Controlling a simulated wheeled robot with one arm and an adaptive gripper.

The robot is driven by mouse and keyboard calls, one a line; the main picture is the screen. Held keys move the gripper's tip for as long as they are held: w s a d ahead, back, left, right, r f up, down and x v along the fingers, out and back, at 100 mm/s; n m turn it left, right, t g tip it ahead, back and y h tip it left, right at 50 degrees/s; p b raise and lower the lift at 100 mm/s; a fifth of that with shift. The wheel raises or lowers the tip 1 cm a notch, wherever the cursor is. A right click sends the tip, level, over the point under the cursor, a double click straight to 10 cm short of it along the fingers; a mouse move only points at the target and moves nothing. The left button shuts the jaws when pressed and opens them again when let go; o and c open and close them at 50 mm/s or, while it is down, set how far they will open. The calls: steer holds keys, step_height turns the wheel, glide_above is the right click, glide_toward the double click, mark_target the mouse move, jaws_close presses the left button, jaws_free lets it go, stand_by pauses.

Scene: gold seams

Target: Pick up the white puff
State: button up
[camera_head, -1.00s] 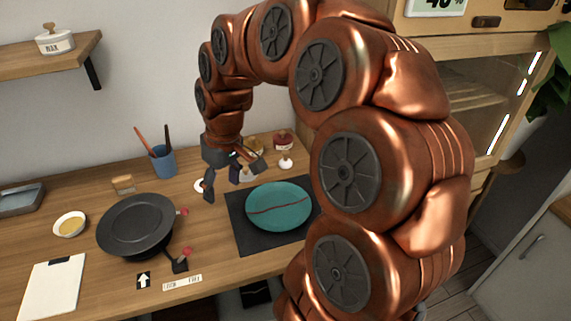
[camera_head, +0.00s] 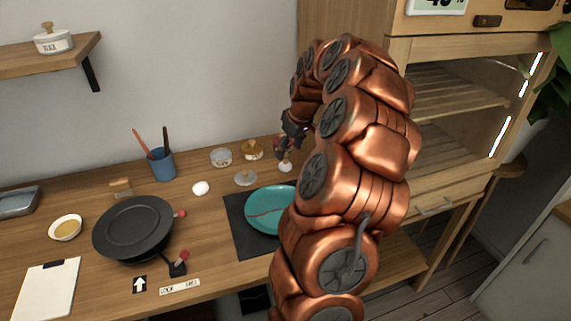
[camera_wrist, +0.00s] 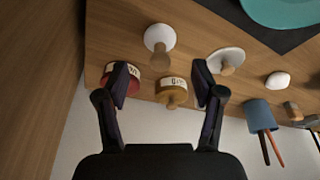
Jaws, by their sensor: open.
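A small plain white rounded lump, which looks like the white puff (camera_head: 200,188), lies on the table left of the teal plate. In the wrist view the white puff (camera_wrist: 278,80) is at the right, well away from my fingers. A second white round-headed piece (camera_head: 285,168) with a tan handle stands behind the plate; it also shows in the wrist view (camera_wrist: 158,38). My gripper (camera_head: 287,147) is above the back right of the table, near this handled piece. In the wrist view my gripper (camera_wrist: 165,80) is open and empty, its fingers apart around a gold jar's image position.
The teal plate (camera_head: 262,214) sits on a dark mat (camera_head: 240,232). A blue cup (camera_head: 162,165) with tools and a black pan (camera_head: 135,228) are left.

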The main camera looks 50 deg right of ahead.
mark_target(287, 155)
steer(key=shift+p+x, duration=0.9)
steer(key=shift+x, duration=1.95)
steer(key=shift+s, duration=0.1)
steer(key=shift+c, duration=0.3)
steer(key=c, duration=0.9)
